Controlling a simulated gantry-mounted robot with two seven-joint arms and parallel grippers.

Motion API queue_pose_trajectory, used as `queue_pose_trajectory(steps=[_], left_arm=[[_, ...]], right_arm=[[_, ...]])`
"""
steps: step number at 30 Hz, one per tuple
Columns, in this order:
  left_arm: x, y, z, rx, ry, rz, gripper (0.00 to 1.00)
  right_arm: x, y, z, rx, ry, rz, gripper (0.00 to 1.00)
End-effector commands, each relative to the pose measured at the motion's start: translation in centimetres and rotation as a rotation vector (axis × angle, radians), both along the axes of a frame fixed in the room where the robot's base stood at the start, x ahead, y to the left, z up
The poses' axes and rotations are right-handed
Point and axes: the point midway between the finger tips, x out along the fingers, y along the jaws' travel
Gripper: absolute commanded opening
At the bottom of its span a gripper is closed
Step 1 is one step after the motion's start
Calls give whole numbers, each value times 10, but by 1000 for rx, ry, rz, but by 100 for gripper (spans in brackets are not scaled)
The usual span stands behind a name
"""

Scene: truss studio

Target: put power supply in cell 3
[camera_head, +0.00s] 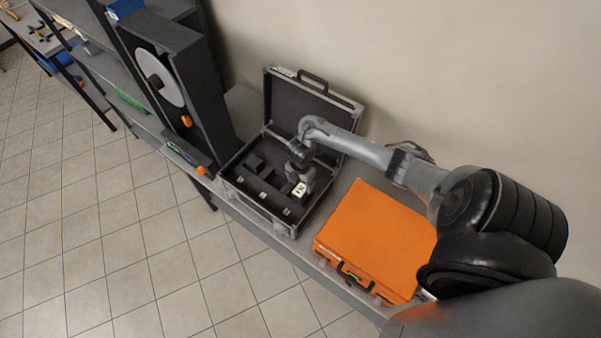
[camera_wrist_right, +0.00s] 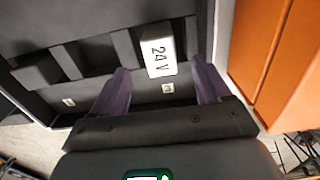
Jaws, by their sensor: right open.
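The power supply (camera_wrist_right: 158,50) is a white block marked "24 V". It sits in a cell at the right part of the open dark case (camera_head: 262,217), and it also shows in the head view (camera_head: 299,190). In the right wrist view, dark dividers split the case (camera_wrist_right: 100,78) into cells, with small labels on its wall too small to read. My right gripper (camera_wrist_right: 164,78) is open, its two purple fingers on either side of the power supply's near end, apart from it. In the head view the right gripper (camera_head: 301,180) reaches down into the case. My left gripper is not in view.
The case's raised lid (camera_head: 290,103) stands behind it. A closed orange case (camera_head: 370,240) lies to the right on the same shelf (camera_head: 345,290). A dark upright unit with a grey disc (camera_head: 160,78) stands to the left. The tiled floor is clear.

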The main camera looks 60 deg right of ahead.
Motion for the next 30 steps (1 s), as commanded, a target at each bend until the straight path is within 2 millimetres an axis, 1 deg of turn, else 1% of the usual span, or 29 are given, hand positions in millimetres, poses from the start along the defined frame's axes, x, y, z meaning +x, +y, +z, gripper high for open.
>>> queue_pose_trajectory(steps=[1,3,8,11,14,17,18,20,21,22,23,24,26,27,29,30], left_arm=[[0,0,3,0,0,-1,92],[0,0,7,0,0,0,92],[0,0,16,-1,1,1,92],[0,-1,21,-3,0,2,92],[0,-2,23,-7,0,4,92],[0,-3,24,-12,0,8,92],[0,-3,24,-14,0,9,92],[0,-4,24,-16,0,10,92],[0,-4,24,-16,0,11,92],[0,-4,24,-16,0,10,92],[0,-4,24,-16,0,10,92],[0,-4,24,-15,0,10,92],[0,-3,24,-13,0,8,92],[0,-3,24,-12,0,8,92],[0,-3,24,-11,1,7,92],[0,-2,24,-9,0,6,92]], right_arm=[[1,-1,12,-2,-3,3,77],[1,-1,25,-3,-3,3,77],[1,-1,49,-4,-1,2,77],[1,0,56,-3,-3,1,77],[3,14,54,-3,-26,1,77],[8,49,45,-1,-91,-9,77],[10,69,41,2,-131,-22,77],[13,103,38,9,-198,-61,77],[12,128,39,19,-245,-102,77],[11,146,42,28,-279,-141,77],[8,163,47,36,-310,-188,77],[4,183,56,51,-346,-261,77],[-7,208,73,76,-386,-387,77],[-16,220,86,92,-401,-480,77],[-31,232,105,117,-405,-622,77],[-42,237,118,132,-399,-717,77]])
